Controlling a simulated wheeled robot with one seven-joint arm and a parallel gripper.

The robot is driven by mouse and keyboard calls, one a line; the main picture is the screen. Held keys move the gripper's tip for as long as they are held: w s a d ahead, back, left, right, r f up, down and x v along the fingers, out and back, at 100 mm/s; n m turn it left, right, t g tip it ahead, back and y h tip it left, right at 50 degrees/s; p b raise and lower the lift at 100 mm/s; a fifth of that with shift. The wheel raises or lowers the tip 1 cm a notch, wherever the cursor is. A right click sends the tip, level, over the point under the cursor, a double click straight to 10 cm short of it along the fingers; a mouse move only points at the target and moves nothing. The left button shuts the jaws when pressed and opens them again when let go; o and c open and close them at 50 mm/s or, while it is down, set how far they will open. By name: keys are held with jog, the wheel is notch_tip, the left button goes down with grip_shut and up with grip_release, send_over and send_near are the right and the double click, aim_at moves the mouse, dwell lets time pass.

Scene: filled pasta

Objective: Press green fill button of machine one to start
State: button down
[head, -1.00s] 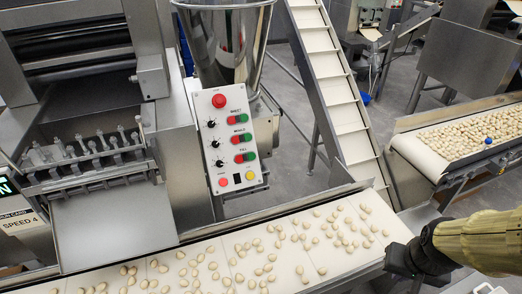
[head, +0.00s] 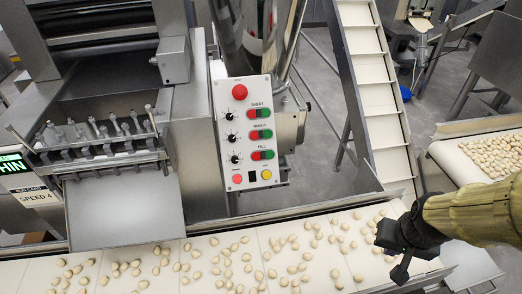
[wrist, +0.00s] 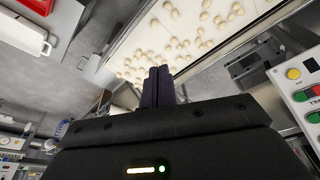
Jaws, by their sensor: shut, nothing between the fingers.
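The white control panel (head: 244,135) of the machine stands at centre in the head view. It has red and green button pairs labelled SHEET, MOULD and FILL. The green FILL button (head: 268,154) is in the lowest pair and is uncovered. My gripper (head: 400,272) is to the right of and below the panel, over the right part of the conveyor, well apart from the button. In the wrist view its dark fingers (wrist: 158,86) are together with nothing between them. A panel (wrist: 302,98) with yellow, green and red buttons is cut off at the right edge there; I cannot tell which panel it is.
A conveyor (head: 215,258) with many pasta pieces runs below the panel. A steel hopper (head: 250,25) stands above and behind it. An inclined belt (head: 372,98) rises behind, and another pasta conveyor (head: 470,165) is at right. The space between gripper and panel looks clear.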

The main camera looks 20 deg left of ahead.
jog(key=shift+w+a, duration=0.2)
jog(key=w+a+f+n+t+b, duration=0.1)
jog(key=w+a+f+t+b, duration=0.15)
jog(key=w+a, duration=0.3)
jog(key=w+a+f+n+t+y+b, duration=0.1)
jog(key=w+a+f+t, duration=0.1)
jog(key=w+a+t, duration=0.3)
jog(key=w+a+f+n+t+b, duration=0.1)
jog(key=w+a+f, duration=0.1)
jog(key=w+a, duration=0.3)
jog(key=a+r+n+t+y+b, duration=0.1)
jog(key=a+r+n+t+y, duration=0.1)
jog(key=a, duration=0.5)
jog(key=a+r+n+t+y+b, duration=0.2)
jog(key=a+r+n+t+y, duration=0.1)
jog(key=a+t, duration=0.3)
jog(key=shift+s+a+n, duration=0.25)
jog(key=shift+a+n, duration=0.55)
jog(key=shift+a, duration=0.45)
